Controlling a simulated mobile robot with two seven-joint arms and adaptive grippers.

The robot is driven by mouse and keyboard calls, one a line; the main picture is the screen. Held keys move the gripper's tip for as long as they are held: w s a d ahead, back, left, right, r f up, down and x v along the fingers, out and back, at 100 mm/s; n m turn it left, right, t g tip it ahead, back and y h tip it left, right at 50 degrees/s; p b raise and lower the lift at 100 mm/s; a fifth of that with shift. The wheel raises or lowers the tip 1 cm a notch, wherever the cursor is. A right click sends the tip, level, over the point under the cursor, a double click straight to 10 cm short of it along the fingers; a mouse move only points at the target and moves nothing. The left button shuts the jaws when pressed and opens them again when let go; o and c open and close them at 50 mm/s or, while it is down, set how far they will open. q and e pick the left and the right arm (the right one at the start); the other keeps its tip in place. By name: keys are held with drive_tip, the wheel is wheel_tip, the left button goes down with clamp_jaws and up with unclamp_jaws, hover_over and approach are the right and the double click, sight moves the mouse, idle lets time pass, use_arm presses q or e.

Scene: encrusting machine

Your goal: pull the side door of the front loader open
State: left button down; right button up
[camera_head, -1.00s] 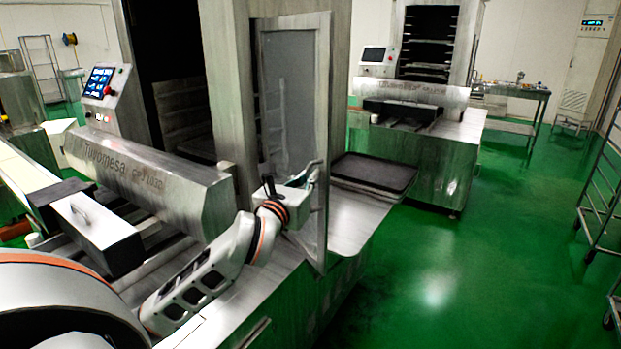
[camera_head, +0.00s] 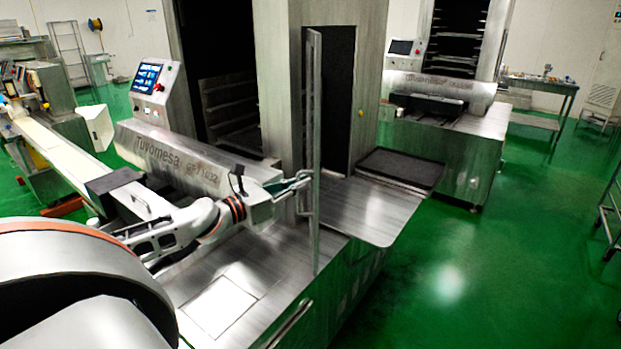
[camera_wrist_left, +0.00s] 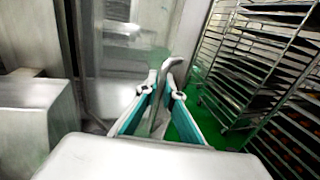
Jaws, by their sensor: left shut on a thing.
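The side door (camera_head: 314,120) of the front loader (camera_head: 270,80) stands swung out and shows almost edge-on in the head view. A dark opening (camera_head: 338,100) shows beside it in the steel housing. My left gripper (camera_head: 301,181) is at the door's side at mid-lower height. In the left wrist view, my left gripper's teal-lined fingers (camera_wrist_left: 158,95) are shut around the curved metal door handle (camera_wrist_left: 167,66). The door panel (camera_wrist_left: 120,55) fills the space behind the handle there. My right gripper is in neither view.
A steel ledge with a black tray (camera_head: 400,168) lies right of the door. The Tuvomesa machine cover (camera_head: 190,158) stands close behind my left arm. A second machine (camera_head: 455,140) stands farther back. Green floor (camera_head: 450,270) is clear at right; racks (camera_wrist_left: 255,60) show in the wrist view.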

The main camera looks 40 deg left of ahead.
use_arm(q)
drive_tip(key=shift+s+a+f+m+h+p, duration=0.15)
drive_tip(key=shift+s+a+m+h+p, duration=0.35)
drive_tip(key=shift+s+a+h, duration=0.55)
drive_tip(key=shift+a, duration=0.15)
drive_tip(key=c, duration=2.2)
unclamp_jaws()
drive_tip(key=shift+c, duration=0.2)
drive_tip(key=shift+o, duration=0.3)
drive_tip(key=v, duration=1.2)
drive_tip(key=shift+r, duration=0.4)
